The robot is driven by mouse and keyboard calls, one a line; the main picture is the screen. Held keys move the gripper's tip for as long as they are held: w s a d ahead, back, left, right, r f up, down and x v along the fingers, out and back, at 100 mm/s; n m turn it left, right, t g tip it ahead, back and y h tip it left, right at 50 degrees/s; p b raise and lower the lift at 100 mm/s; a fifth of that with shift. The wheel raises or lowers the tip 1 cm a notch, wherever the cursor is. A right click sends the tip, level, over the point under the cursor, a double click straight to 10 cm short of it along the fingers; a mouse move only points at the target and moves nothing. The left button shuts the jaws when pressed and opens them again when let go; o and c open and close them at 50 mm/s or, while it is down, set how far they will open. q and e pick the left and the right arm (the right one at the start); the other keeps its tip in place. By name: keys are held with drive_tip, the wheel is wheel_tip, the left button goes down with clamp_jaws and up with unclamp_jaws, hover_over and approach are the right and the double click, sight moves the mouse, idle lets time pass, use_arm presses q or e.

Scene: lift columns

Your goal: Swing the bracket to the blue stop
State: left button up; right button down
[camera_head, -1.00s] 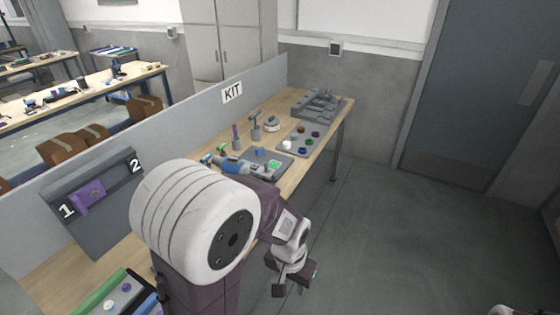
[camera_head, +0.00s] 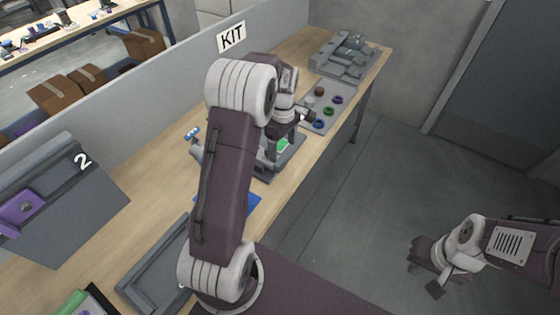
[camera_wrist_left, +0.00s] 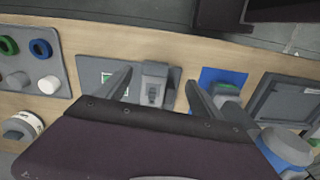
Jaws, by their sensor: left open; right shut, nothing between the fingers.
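My left gripper (camera_head: 290,120) hangs over the bench, partly hidden by its own wrist in the head view. In the left wrist view its open fingers (camera_wrist_left: 158,82) are on either side of a small grey upright block (camera_wrist_left: 155,84), with no visible grip on it. The block may be the bracket; I cannot tell for sure. It is by a grey plate with a green square (camera_wrist_left: 108,78), also in the head view (camera_head: 283,145). A blue pad (camera_wrist_left: 212,76), possibly the blue stop, is right of the block. My right gripper (camera_head: 426,279) is shut and empty, over the floor.
A tray with coloured rings (camera_head: 328,108) and a grey fixture (camera_head: 345,58) stand farther along the bench. A grey tray (camera_head: 155,262) and a sloped panel marked 2 (camera_head: 75,215) are nearer. A divider wall with a KIT sign (camera_head: 231,37) runs behind. The floor at right is clear.

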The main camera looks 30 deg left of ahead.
sight(281, 161)
use_arm(q)
drive_tip(key=shift+w+a+f+n, duration=0.1)
drive_tip(key=shift+w+a+n, duration=0.1)
drive_tip(key=shift+a+n, duration=0.25)
drive_tip(key=shift+w+a+f, duration=0.1)
drive_tip(key=shift+a, duration=0.05)
drive_tip(key=f, duration=0.6)
drive_tip(key=f+p, duration=0.1)
drive_tip(key=f, duration=0.2)
drive_tip(key=shift+w+a+f, duration=0.15)
drive_tip(key=shift+w, duration=0.1)
drive_tip(key=c, duration=0.4)
clamp_jaws()
